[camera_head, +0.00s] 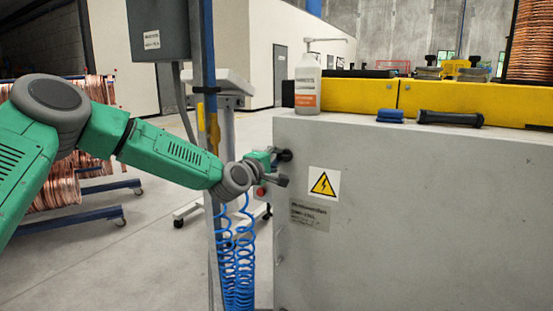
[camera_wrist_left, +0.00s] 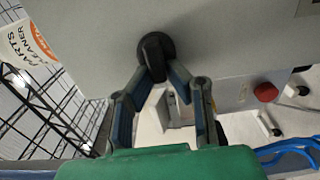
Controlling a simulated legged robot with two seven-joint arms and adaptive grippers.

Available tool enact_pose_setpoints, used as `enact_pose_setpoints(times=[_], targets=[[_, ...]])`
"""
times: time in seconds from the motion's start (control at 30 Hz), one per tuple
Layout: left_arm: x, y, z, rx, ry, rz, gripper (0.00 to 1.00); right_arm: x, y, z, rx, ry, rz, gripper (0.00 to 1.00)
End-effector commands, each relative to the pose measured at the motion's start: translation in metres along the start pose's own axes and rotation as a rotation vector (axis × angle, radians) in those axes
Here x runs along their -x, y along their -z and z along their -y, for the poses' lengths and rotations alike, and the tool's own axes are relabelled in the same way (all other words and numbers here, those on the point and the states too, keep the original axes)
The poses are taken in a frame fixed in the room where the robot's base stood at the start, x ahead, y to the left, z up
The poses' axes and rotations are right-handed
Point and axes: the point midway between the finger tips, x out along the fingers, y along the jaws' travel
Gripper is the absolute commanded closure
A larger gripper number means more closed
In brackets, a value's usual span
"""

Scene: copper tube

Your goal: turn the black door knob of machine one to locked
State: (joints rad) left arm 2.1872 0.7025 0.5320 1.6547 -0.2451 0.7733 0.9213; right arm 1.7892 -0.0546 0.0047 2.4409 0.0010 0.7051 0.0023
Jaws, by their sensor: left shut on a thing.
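The black door knob (camera_wrist_left: 154,52) sits on the grey panel of the machine (camera_head: 400,200). In the head view the knob (camera_head: 284,155) shows at the panel's upper left edge, partly behind my gripper. My left gripper (camera_wrist_left: 160,77) is shut on the knob, with one blue-grey finger on either side of its handle. In the head view my left gripper (camera_head: 275,168) reaches the panel from the left on the green arm. The knob's exact turn angle is hard to tell. My right gripper is in neither view.
A red button (camera_wrist_left: 265,92) sits near the knob. A yellow warning sign (camera_head: 323,184) is on the panel. A white pump bottle (camera_head: 307,88), a blue object (camera_head: 390,115) and a black tool (camera_head: 450,118) stand or lie on top. Blue coiled hoses (camera_head: 238,265) hang below my arm.

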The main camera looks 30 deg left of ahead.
Motion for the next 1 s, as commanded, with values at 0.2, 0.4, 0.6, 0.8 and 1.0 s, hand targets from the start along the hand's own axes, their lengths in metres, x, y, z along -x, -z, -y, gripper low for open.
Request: enact_pose_setpoints(times=[0.2,0.4,0.6,0.8,1.0], targets=[[0.000,0.003,-0.001,0.000,-0.003,-0.006,0.67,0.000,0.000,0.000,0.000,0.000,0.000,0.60],[0.001,0.001,-0.002,-0.001,-0.003,-0.003,0.67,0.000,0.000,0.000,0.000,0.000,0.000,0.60],[0.006,0.000,-0.002,-0.002,-0.003,-0.002,0.67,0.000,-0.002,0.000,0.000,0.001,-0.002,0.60],[0.037,0.002,-0.002,0.003,-0.003,-0.002,0.67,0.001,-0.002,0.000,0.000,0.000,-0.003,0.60],[0.080,0.003,-0.001,0.005,-0.003,-0.002,0.67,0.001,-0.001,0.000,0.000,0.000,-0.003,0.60]])
